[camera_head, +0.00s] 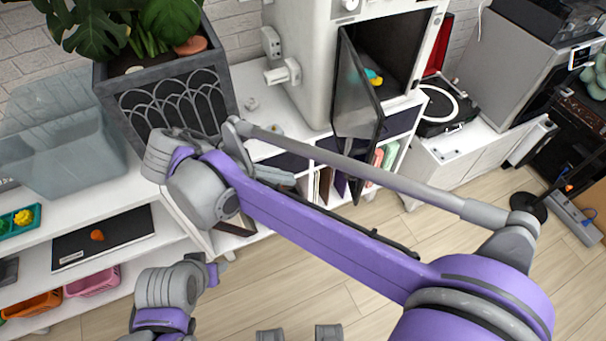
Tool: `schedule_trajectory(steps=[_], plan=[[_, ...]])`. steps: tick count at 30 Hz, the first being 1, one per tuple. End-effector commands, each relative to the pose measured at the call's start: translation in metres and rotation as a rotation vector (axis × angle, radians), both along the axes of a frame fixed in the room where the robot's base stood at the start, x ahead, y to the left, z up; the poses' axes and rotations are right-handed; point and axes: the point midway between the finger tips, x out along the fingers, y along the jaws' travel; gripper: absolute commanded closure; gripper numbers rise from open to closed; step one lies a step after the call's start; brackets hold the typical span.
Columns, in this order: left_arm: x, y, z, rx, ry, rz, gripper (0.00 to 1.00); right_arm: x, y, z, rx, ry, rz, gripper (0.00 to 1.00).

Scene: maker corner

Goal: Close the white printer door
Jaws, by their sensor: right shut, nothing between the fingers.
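The white printer (308,70) stands on a white shelf unit at the top middle. Its dark, glass-like door (357,105) is hinged at the left of the front opening and stands wide open, swung out toward me. A small teal and yellow object (374,78) shows inside the dark chamber. My right arm crosses from the lower right to the middle left. My right gripper (284,178) shows partly behind that arm, left of and below the door, apart from it, shut and empty.
A grey planter (177,100) and a clear bin (62,150) stand to the left. A turntable (447,106) and a grey cabinet (515,70) stand to the right. Light wood floor (450,215) lies open in front of the right-hand furniture.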

Motion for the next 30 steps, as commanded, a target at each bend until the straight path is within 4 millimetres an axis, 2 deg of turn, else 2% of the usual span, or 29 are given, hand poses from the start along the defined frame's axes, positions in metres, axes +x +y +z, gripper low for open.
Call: schedule_trajectory(steps=[13, 16, 21, 30], plan=[[0.000, 0.000, -0.003, 0.000, 0.001, 0.000, 0.50, 0.018, -0.070, -0.059, 0.002, -0.003, -0.005, 1.00], [0.000, 0.000, 0.000, 0.000, 0.000, 0.000, 0.50, 0.022, -0.085, -0.052, 0.003, -0.003, -0.005, 1.00], [0.000, 0.000, 0.002, 0.000, -0.001, 0.000, 0.50, 0.026, -0.100, -0.050, 0.003, -0.003, -0.004, 1.00], [0.000, 0.000, 0.002, 0.000, -0.001, 0.000, 0.50, 0.028, -0.104, -0.049, 0.004, -0.003, -0.002, 1.00]])
